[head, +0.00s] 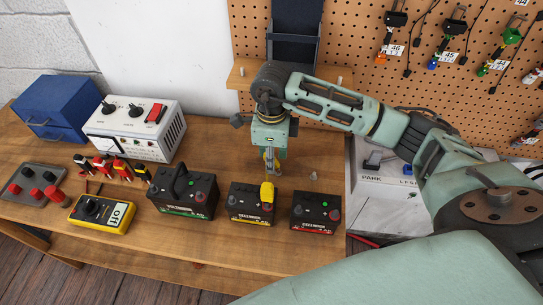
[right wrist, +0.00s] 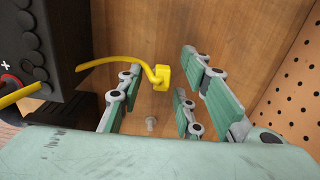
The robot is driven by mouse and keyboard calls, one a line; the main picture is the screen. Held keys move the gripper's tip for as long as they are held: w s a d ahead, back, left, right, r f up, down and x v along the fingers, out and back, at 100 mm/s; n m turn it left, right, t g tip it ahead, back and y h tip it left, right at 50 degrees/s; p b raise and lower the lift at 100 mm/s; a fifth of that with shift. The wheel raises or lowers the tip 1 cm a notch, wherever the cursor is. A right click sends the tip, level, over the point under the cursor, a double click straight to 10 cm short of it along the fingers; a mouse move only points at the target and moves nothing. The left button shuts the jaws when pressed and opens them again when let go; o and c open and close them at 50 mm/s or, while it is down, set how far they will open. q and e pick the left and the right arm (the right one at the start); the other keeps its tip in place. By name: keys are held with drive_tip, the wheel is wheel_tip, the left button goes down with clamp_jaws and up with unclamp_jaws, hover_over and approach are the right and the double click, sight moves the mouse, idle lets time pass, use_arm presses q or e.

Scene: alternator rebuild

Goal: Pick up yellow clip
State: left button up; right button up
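The yellow clip (right wrist: 163,77) shows in the right wrist view as a small yellow block on the end of a curved yellow strip that runs left to a black battery. In the head view, yellow shows on the right side of the middle black battery (head: 240,205), at what looks like the same clip (head: 267,193). My right gripper (head: 272,170) points down just behind that battery. In the right wrist view its fingers (right wrist: 165,95) are spread, with the yellow block between them and gaps on both sides. My left gripper is not in view.
A larger battery (head: 183,192) stands left and another battery (head: 316,213) right of the middle one. A small metal bolt (head: 313,176) stands on the wooden bench (head: 215,240). A yellow meter (head: 103,213) and white power supply (head: 135,130) are at the left.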

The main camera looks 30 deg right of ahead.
drive_tip(key=shift+f, duration=0.55)
drive_tip(key=shift+w+f, duration=0.1)
drive_tip(key=shift+f, duration=0.2)
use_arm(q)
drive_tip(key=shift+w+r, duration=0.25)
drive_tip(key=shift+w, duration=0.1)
use_arm(e)
drive_tip(key=shift+c, duration=0.5)
clamp_jaws()
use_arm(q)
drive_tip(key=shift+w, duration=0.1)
use_arm(e)
drive_tip(key=shift+r, duration=0.1)
wheel_tip(320, 180, up, 9)
drive_tip(key=shift+f+b, duration=0.1)
drive_tip(key=shift+b, duration=1.15)
use_arm(q)
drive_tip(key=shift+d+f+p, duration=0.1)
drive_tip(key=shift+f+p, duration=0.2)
drive_tip(key=shift+p, duration=0.65)
use_arm(e)
wheel_tip(320, 180, up, 5)
drive_tip(key=shift+r, duration=0.1)
